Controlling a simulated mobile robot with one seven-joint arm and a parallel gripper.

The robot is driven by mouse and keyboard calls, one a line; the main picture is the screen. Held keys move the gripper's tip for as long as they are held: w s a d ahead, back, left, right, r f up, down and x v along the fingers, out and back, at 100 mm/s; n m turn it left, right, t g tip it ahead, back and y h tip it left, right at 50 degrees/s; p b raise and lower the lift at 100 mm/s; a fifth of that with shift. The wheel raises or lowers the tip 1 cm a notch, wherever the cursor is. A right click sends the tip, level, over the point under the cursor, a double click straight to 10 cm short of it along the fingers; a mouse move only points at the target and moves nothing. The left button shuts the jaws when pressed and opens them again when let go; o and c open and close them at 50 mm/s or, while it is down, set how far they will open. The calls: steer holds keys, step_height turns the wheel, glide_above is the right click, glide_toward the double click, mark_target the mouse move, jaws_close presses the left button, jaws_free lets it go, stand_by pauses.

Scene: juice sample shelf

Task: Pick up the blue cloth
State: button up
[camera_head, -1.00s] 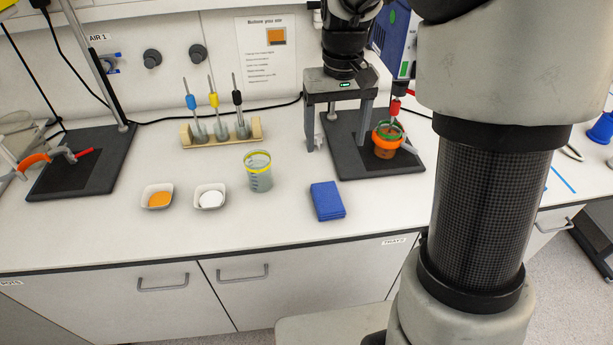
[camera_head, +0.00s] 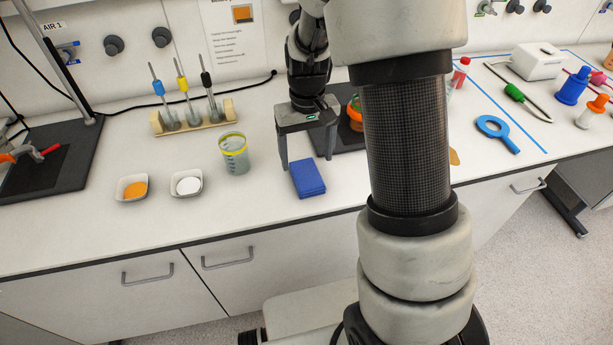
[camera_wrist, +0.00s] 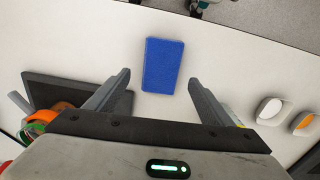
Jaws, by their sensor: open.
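The blue cloth (camera_head: 308,178) lies folded flat on the white bench near its front edge. In the wrist view the blue cloth (camera_wrist: 163,66) shows ahead of my gripper, roughly between the lines of its two fingers. My gripper (camera_head: 306,165) is open and empty, pointing down just behind and above the cloth. No contact with the cloth is visible.
Left of the cloth stand a beaker with a yellow rim (camera_head: 234,154), a dish of white powder (camera_head: 187,183) and a dish of orange powder (camera_head: 132,188). A dark stand base (camera_head: 345,136) with an orange container (camera_head: 355,113) is behind right, partly hidden by my arm.

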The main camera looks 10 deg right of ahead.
mark_target(307, 173)
steer(key=f, duration=0.4)
steer(key=shift+s+a+f, duration=0.1)
steer(key=shift+s+f, duration=0.1)
steer(key=shift+f, duration=0.1)
steer(key=c, duration=1.1)
step_height(307, 173, up, 10)
steer(key=shift+r, duration=0.1)
steer(key=o, duration=0.3)
steer(key=shift+c, duration=1.1)
